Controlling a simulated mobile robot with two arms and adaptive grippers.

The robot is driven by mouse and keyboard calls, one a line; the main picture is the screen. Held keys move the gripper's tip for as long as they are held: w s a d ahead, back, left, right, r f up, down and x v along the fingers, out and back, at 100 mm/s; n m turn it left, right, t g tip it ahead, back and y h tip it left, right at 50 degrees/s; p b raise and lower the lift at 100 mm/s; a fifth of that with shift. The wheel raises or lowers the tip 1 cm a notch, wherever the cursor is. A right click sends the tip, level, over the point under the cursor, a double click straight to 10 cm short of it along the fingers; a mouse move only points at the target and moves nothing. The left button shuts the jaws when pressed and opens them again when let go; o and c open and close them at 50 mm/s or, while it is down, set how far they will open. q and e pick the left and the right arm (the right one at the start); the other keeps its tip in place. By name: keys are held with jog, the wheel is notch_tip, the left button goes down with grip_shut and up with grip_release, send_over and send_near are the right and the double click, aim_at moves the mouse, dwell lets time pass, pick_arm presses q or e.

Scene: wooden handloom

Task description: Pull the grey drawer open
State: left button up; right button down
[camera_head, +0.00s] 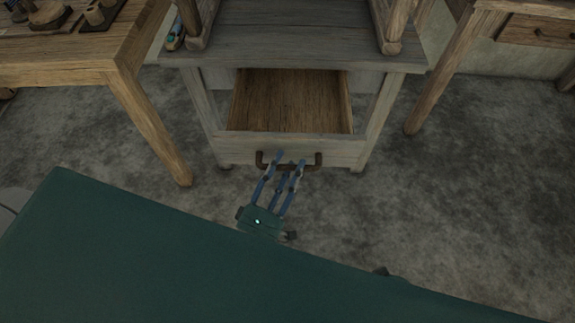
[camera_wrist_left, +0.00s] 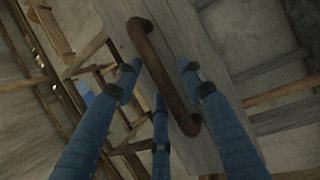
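The grey drawer (camera_head: 342,149) is pulled out of the grey wooden stand, and its bare brown inside (camera_head: 290,100) shows. A dark brown bar handle (camera_head: 318,160) is on its front. My left gripper (camera_head: 287,160) is at the handle, its blue fingertips overlapping the bar. In the left wrist view the handle (camera_wrist_left: 160,70) runs slantwise between the fingers (camera_wrist_left: 160,75). The fingers are spread, with gaps visible beside the bar, so the gripper looks open around it. Contact is not clear. My right gripper does not show.
A wooden table (camera_head: 70,72) with small items stands on the left. Another wooden table (camera_head: 490,20) with a drawer stands on the right. The grey stand (camera_head: 290,45) carries posts above the drawer. Bare grey floor (camera_head: 440,190) lies to the right of the drawer.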

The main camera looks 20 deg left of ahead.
pick_arm(q)
jog(key=v, duration=1.2)
jog(key=shift+f, duration=0.15)
